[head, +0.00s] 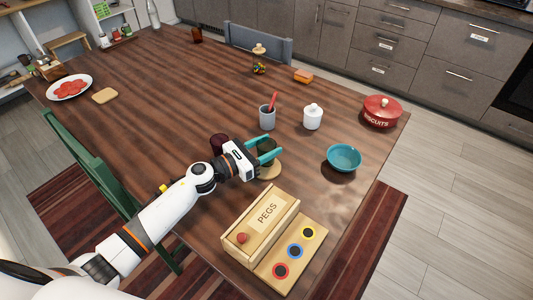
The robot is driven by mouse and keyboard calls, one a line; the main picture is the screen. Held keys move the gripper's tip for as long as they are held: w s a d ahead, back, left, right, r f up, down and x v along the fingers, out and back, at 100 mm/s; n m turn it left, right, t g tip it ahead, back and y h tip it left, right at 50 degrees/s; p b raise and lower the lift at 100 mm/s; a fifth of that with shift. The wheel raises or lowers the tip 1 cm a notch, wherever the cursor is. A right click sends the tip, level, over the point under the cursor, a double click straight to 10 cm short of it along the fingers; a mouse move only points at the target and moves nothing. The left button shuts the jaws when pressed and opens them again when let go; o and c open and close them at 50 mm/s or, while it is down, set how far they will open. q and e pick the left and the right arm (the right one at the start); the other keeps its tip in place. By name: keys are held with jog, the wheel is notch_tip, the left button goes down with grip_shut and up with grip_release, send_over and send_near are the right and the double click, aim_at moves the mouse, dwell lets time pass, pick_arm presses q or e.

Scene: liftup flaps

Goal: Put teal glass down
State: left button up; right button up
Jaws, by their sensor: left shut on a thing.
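My left gripper (265,152), with teal fingers, is shut on a dark teal glass (266,146). The glass looks upright, and the fingers hide part of it. A round tan coaster (270,172) shows just below the glass and the fingers. I cannot tell whether the glass touches the coaster. My right gripper is not in view.
A dark red glass (217,141) stands just left of the gripper. A wooden PEGS box (262,222) lies in front, and a teal bowl (344,157) stands to the right. A grey cup (267,117) and a white jar (313,117) stand behind. The table's middle left is clear.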

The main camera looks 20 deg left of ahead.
pick_arm(q)
jog(key=shift+f, duration=0.85)
jog(key=shift+f+b, duration=0.15)
jog(key=shift+b, duration=0.15)
jog(key=o, duration=1)
